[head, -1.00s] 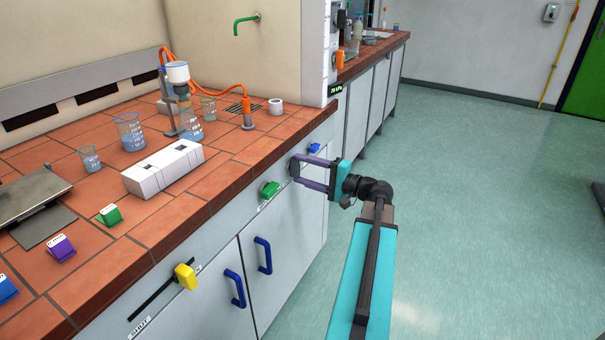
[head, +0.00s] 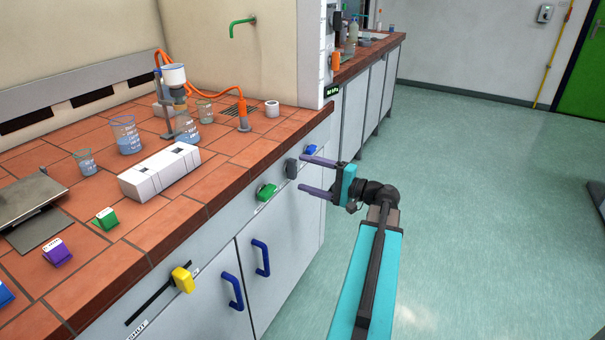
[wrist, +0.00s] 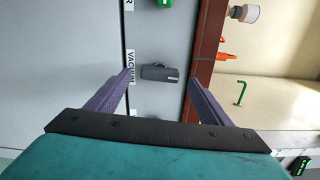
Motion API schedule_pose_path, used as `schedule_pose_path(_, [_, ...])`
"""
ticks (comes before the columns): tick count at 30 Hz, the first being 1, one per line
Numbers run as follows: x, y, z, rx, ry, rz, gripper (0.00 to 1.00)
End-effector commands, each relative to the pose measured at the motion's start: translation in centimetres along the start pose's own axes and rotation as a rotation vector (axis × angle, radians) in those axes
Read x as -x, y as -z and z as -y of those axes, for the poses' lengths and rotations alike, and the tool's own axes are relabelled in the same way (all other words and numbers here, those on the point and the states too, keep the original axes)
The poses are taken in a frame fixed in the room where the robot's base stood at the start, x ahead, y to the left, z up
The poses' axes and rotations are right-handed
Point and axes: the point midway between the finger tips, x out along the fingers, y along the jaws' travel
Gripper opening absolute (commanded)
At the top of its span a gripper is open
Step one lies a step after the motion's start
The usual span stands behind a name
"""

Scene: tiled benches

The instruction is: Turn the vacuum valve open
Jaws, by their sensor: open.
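The vacuum valve is a dark grey knob (head: 291,168) on the panel under the bench edge, between the green and blue knobs. It also shows in the wrist view (wrist: 160,73), beside a VACUUM label (wrist: 130,66). Its bar stands upright, across the line of the panel. My gripper (head: 305,174) is open, its purple fingers pointing at the knob from the right, and it holds nothing. In the wrist view the knob lies between the fingertips with clear space on both sides; the fingers do not touch it.
A green knob (head: 266,191), a blue knob (head: 310,149) and a yellow slider (head: 183,279) are on the same front. Blue door handles (head: 262,257) stick out below. A filter flask (head: 186,125) with an orange hose stands on the bench. A small display (head: 332,91) is at the corner.

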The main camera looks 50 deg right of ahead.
Motion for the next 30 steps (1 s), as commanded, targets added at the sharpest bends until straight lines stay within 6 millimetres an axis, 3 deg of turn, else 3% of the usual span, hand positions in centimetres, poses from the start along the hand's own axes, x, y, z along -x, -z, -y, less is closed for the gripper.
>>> schedule_pose_path(18, [8.8, 0.0, 0.0, 0.000, -0.001, -0.002, 0.73])
schedule_pose_path(24, [10.6, 0.0, -0.1, 0.000, -0.001, 0.000, 0.73])
schedule_pose_path(30, [11.2, -0.1, -0.1, 0.000, -0.002, 0.001, 0.73])
